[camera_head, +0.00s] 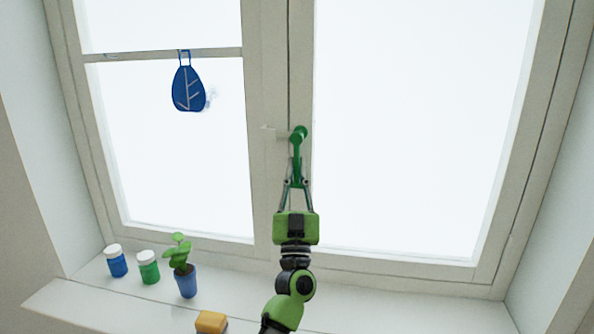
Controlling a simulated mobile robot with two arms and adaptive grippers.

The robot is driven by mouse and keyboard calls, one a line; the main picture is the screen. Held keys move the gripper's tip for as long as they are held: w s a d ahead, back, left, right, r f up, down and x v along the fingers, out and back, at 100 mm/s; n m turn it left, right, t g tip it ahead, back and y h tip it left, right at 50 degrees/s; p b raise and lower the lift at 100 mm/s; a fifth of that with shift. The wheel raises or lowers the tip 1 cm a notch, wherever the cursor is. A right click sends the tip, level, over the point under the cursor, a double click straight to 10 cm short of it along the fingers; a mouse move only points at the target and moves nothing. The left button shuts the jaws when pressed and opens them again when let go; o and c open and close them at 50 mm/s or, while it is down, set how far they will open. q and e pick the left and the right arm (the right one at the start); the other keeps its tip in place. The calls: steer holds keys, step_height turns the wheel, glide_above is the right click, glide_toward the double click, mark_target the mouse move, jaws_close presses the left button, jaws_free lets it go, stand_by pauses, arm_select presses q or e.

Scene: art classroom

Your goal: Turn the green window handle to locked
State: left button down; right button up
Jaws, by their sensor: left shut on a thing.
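The green window handle (297,142) is on the middle post of the window, with its lever pointing down from the round pivot at its top. My left gripper (297,184) comes up from below and is shut on the lower end of the lever. The window (262,190) has a pale frame, and its sashes look closed against the middle post. My right gripper is not in view.
A blue leaf-shaped ornament (187,89) hangs in the left pane. On the sill (370,318) stand a blue jar (117,263), a green jar (149,270) and a plant in a blue pot (186,282). A yellow sponge (211,322) lies near my arm. The sill's right side is clear.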

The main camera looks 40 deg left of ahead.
arm_select(q)
steer(key=c, duration=2.1)
jaws_free()
steer(key=shift+a+r, duration=0.1)
steer(key=shift+r, duration=0.25)
steer(key=shift+f, duration=0.25)
steer(key=v, duration=1.2)
steer(key=shift+w, duration=0.1)
